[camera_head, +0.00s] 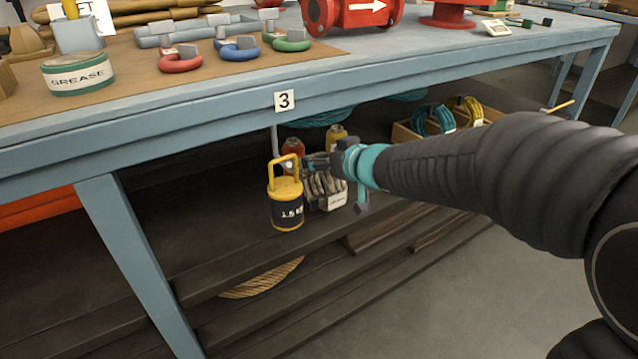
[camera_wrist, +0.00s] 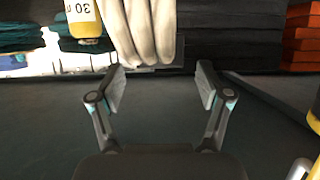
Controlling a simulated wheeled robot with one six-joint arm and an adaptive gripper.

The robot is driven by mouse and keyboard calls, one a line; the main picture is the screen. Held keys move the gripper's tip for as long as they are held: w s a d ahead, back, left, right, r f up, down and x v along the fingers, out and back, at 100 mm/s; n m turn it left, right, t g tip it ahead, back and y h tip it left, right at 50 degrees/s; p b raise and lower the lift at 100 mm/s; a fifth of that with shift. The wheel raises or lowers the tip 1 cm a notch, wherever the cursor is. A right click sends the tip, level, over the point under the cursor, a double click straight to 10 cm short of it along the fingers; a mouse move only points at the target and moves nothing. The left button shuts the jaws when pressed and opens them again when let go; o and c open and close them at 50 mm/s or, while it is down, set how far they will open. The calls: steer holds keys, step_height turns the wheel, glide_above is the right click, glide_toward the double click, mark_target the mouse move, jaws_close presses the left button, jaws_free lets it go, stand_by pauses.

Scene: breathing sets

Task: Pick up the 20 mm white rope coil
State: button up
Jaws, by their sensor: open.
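A white rope coil (camera_head: 322,188) with a small white tag stands on the dark lower shelf under the workbench. The tag is too small to read. In the wrist view the coil's pale strands (camera_wrist: 150,30) are ahead of the jaws, at the top, a little left of centre. My gripper (camera_head: 312,163) is at the coil's upper part in the head view and hides some of it. In the wrist view my gripper (camera_wrist: 160,86) is open, with nothing between its fingers.
A yellow item marked 30 (camera_wrist: 84,18) is left of the strands. Dark slabs (camera_wrist: 225,40) lie behind. The bench top (camera_head: 190,112) is overhead; a crate of hoses (camera_head: 404,132) is right.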

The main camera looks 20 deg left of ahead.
mark_target(314, 155)
steer(key=shift+b+x, duration=0.65)
steer(key=shift+x, duration=1.95)
steer(key=shift+r, duration=0.1)
jaws_close()
